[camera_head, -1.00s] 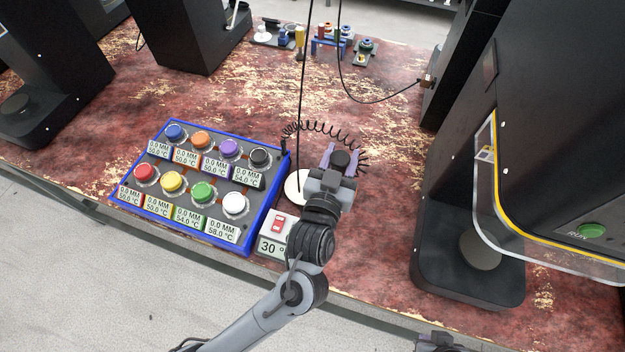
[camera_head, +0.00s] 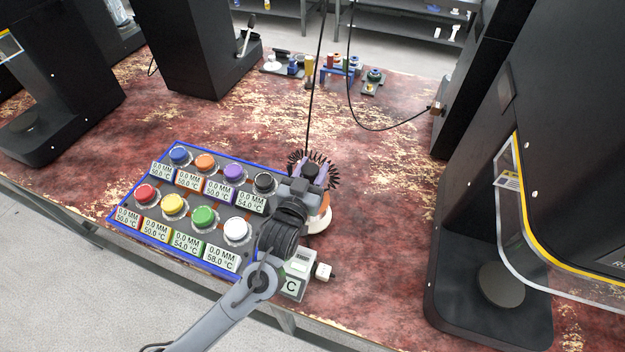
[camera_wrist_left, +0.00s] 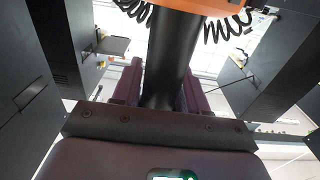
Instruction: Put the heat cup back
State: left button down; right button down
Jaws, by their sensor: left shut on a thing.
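The heat cup, a black grip (camera_head: 311,170) with an orange part, is in my left gripper (camera_head: 312,180). Its purple fingers are shut on the black grip, which fills the space between them in the left wrist view (camera_wrist_left: 172,60); the orange part (camera_wrist_left: 215,5) and black coiled cord are at that view's top. In the head view, a white round pad (camera_head: 318,224) lies right beside and below the gripper, partly covered by it. I cannot tell whether the cup touches the pad. My right gripper is not in view.
A blue-edged board (camera_head: 128,203) with several coloured knobs and labels lies to the left. A small display box (camera_head: 297,272) stands in front. A hanging cable (camera_head: 316,80) drops behind the gripper. Black machines stand at both sides. The table middle right is clear.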

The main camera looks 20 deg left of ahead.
pick_arm(q)
notch_tip(320, 180, down, 3)
jog(key=shift+f+b, duration=0.2)
jog(key=shift+b, duration=0.35)
jog(key=shift+s, duration=0.1)
jog(key=shift+f, duration=0.15)
jog(key=c, duration=0.6)
grip_release()
jog(key=shift+s, duration=0.4)
jog(key=s+p, duration=0.2)
jog(key=s, duration=0.9)
jog(key=shift+p, duration=0.35)
